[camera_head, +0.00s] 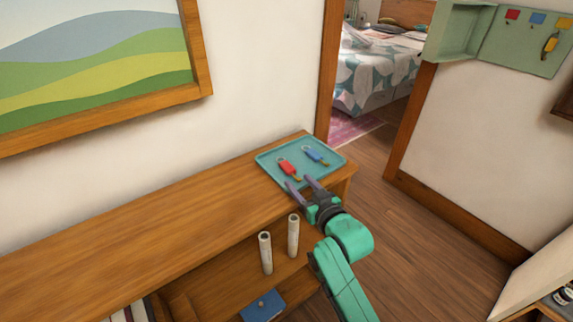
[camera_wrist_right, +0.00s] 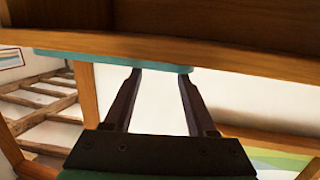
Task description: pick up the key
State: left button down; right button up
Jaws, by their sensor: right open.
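A key with a red tag (camera_head: 288,168) and a key with a blue tag (camera_head: 315,154) lie apart in a shallow teal tray (camera_head: 268,159). The tray sits on the right end of the wooden shelf top. My right gripper (camera_head: 299,183) is open and empty at the tray's front edge, close to the red-tagged key. In the right wrist view the open fingers (camera_wrist_right: 161,72) reach toward the tray's teal rim (camera_wrist_right: 110,59); no key shows there. A yellow-tagged key (camera_head: 550,43) hangs on a green key cabinet (camera_head: 524,43). My left gripper is out of view.
The wooden shelf top (camera_head: 130,245) is clear left of the tray. A wall and framed picture (camera_head: 95,70) are behind. Open floor (camera_head: 400,230) lies to the right, by a doorway.

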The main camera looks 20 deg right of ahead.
aim_at(289, 168)
jog(key=x, duration=0.2)
jog(key=p+x, duration=0.1)
jog(key=x, duration=0.3)
jog(key=shift+w+d+r+p, duration=0.15)
jog(key=shift+w+r+p, duration=0.1)
jog(key=shift+p, duration=0.1)
jog(key=shift+w+f, duration=0.15)
jog(key=shift+w, duration=0.05)
jog(key=shift+s, duration=0.1)
grip_shut()
